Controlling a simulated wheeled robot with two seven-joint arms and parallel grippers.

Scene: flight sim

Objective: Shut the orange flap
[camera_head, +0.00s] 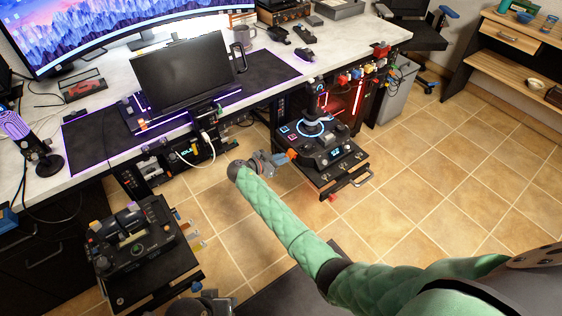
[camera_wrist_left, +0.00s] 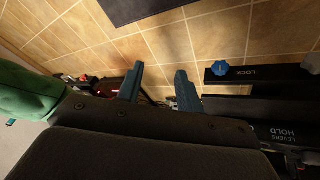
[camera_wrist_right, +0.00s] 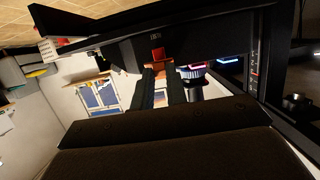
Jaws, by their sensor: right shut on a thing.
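The orange flap (camera_head: 292,153) is a small piece at the left side of the black joystick panel (camera_head: 325,160) in the head view. It shows orange-red in the right wrist view (camera_wrist_right: 158,54), between my right fingertips. My right gripper (camera_head: 282,158) is shut on it; the fingers partly hide it, so I cannot tell the flap's exact angle.
A throttle unit (camera_head: 135,240) stands at the lower left. A grey bin (camera_head: 397,90) stands behind the joystick panel. Tiled floor (camera_head: 450,190) on the right is clear.

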